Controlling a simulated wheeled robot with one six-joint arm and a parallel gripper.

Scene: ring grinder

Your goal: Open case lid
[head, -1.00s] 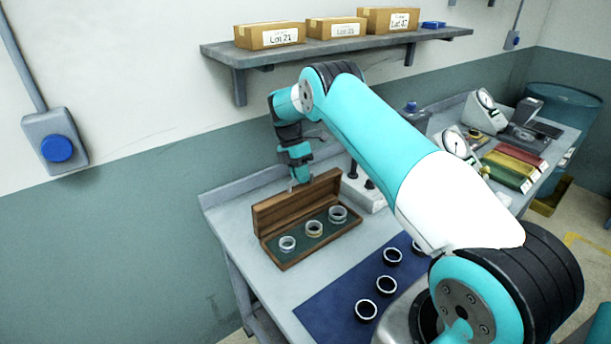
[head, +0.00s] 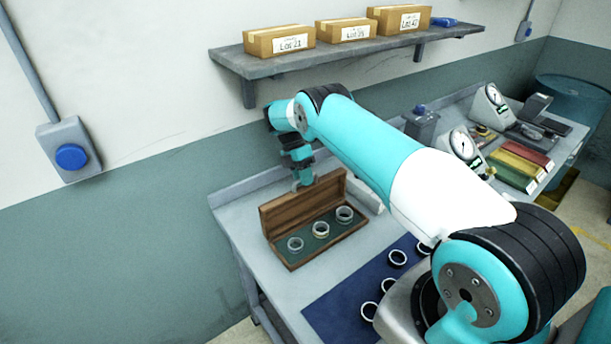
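The wooden case (head: 287,262) stands on the grey bench, with its green-lined inside showing. Its lid (head: 290,211) is up along the back edge, roughly upright. Three rings sit in the case: a left ring (head: 296,244), a middle ring (head: 320,229) and a right ring (head: 344,214). My gripper (head: 304,184) is at the top edge of the lid, pointing down at or just behind it. The lid partly hides the fingertips, so I cannot tell whether they touch it or whether they are open.
A dark blue mat (head: 335,310) with several dark rings lies right of the case, partly behind my arm. Dial gauges (head: 463,144) and coloured bins (head: 520,160) stand farther right. A wall shelf (head: 350,56) with cardboard boxes hangs above. Bare bench (head: 243,228) shows left of the case.

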